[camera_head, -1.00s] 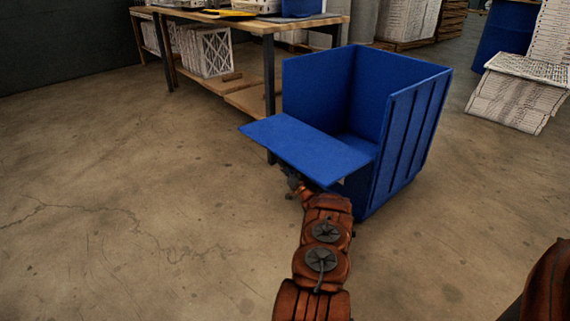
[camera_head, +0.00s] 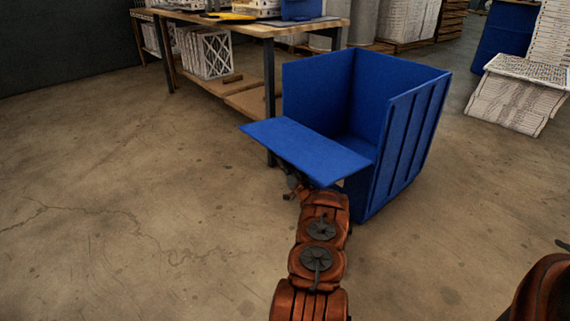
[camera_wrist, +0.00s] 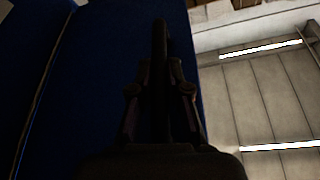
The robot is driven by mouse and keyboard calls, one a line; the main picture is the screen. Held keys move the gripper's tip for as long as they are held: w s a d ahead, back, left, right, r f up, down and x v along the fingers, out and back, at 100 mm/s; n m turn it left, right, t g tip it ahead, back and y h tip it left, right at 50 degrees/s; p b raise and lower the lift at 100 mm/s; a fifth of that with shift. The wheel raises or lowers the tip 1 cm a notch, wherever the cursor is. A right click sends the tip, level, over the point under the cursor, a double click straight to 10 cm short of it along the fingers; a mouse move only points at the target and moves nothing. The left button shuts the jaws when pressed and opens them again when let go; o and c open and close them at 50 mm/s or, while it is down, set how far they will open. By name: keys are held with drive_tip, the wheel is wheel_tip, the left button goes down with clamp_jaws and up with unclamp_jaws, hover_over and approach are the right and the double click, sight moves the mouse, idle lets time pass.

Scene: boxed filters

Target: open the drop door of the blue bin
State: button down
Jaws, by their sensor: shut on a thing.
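The blue bin (camera_head: 408,130) stands on the floor at centre right, its upper front open. Its drop door (camera_head: 305,149) is folded outward and lies roughly level at mid-height, sticking out to the left. My gripper (camera_head: 291,190) is under the door's outer part, mostly hidden by the panel and my arm. In the wrist view my gripper (camera_wrist: 160,95) is shut around a dark upright bar, seemingly the door's handle (camera_wrist: 160,45). The blue face of the door (camera_wrist: 105,60) fills the left and middle behind it. The dark picture hides the exact contact.
A wooden workbench (camera_head: 255,26) with a lower shelf stands close behind the bin. Bare floor (camera_head: 120,190) is free at left and front.

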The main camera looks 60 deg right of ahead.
drive_tip(key=shift+r+m+h+p, duration=0.3)
drive_tip(key=shift+r+m+p, duration=0.55)
drive_tip(key=shift+r, duration=0.55)
drive_tip(key=shift+g, duration=0.3)
drive_tip(key=c, duration=1.1)
unclamp_jaws()
drive_tip(key=shift+c, duration=0.2)
drive_tip(key=shift+s+f, duration=0.1)
drive_tip(key=v, duration=1.2)
drive_tip(key=shift+f, duration=0.15)
